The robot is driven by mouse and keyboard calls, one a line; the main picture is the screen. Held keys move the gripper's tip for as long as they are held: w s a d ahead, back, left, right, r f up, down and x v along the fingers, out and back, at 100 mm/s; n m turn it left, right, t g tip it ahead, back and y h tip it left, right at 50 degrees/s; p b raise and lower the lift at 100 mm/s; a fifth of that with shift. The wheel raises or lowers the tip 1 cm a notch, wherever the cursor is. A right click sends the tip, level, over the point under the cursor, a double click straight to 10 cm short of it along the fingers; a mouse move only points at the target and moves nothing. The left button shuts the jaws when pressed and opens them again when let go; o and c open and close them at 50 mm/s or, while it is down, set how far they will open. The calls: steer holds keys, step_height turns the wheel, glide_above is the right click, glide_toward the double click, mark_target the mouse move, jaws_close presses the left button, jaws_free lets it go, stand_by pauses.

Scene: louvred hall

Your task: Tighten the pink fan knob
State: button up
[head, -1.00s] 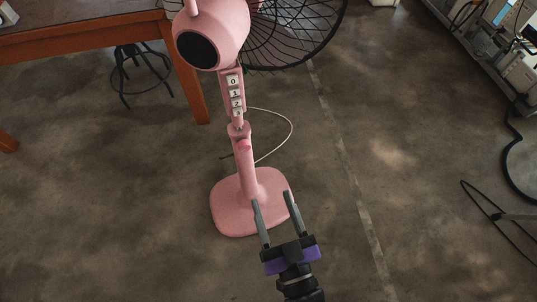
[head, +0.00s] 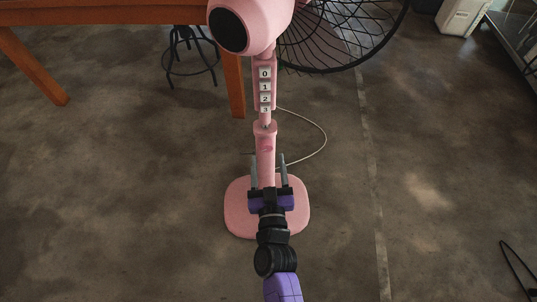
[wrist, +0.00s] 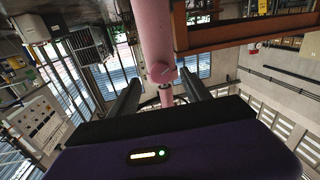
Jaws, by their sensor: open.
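The pink fan stands upright on its rounded base (head: 236,210), with its pole (head: 265,172) in front of me. The small pink knob (head: 266,149) is on the pole's front, below the numbered buttons (head: 265,90). My gripper (head: 268,157) is open, its two fingers pointing at the pole just below the knob in the head view. In the wrist view the knob (wrist: 162,72) appears between the two fingertips, with the pole (wrist: 153,30) behind it. The fingers look apart from the knob; I cannot tell the exact gap.
A wooden table (head: 120,14) stands behind at the left, with a dark stool (head: 190,68) under it. The black fan cage (head: 345,35) is at the upper right. A white cable (head: 324,137) curves on the floor. The floor around the base is clear.

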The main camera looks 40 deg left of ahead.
mark_target(267, 150)
steer(key=shift+b+x, duration=0.35)
steer(key=shift+x, duration=1.25)
jaws_close()
